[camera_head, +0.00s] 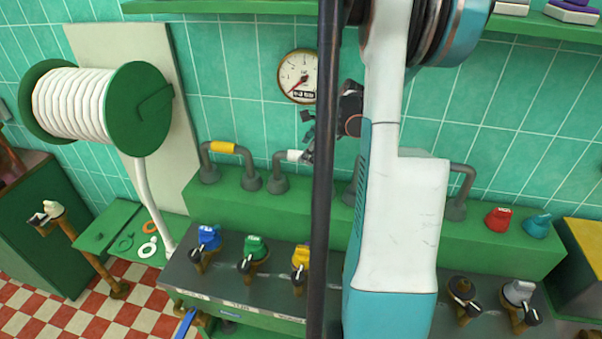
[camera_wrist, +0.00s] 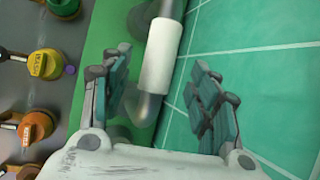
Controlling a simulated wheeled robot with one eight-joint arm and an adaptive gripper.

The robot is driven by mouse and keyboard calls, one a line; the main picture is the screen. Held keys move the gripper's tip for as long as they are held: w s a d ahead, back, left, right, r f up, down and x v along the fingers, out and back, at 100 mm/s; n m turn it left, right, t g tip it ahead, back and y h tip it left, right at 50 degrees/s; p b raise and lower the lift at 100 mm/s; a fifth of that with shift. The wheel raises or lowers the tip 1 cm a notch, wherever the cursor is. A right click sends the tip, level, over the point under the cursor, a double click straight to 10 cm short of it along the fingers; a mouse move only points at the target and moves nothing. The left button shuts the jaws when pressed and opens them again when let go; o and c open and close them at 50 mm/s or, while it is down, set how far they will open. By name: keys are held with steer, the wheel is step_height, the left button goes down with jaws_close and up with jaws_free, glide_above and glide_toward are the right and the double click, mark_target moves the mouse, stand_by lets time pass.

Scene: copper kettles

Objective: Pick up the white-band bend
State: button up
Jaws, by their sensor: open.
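The white-band bend (camera_head: 281,166) is a grey pipe bend on the green ledge, partly hidden by a dark post and my arm in the head view. In the wrist view its white band (camera_wrist: 161,56) lies ahead of my gripper (camera_wrist: 160,95), between the lines of the two fingers. The bend's grey ends show above and below the band. My gripper (camera_head: 308,133) is open, with one finger on each side of the bend and a gap to the band. I cannot tell whether either finger touches it.
A yellow-band bend (camera_head: 223,148) stands to the left on the green ledge (camera_head: 320,205). Another grey bend (camera_head: 462,180) stands to the right. A gauge (camera_head: 298,76) hangs on the tiled wall close above. Blue, green and yellow valve knobs (camera_head: 255,246) line the front counter.

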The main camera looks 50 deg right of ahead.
steer(key=shift+a+x, duration=0.2)
steer(key=shift+x, duration=2.5)
steer(key=shift+w+r, duration=0.15)
steer(key=shift+r, duration=0.05)
steer(key=c, duration=1.1)
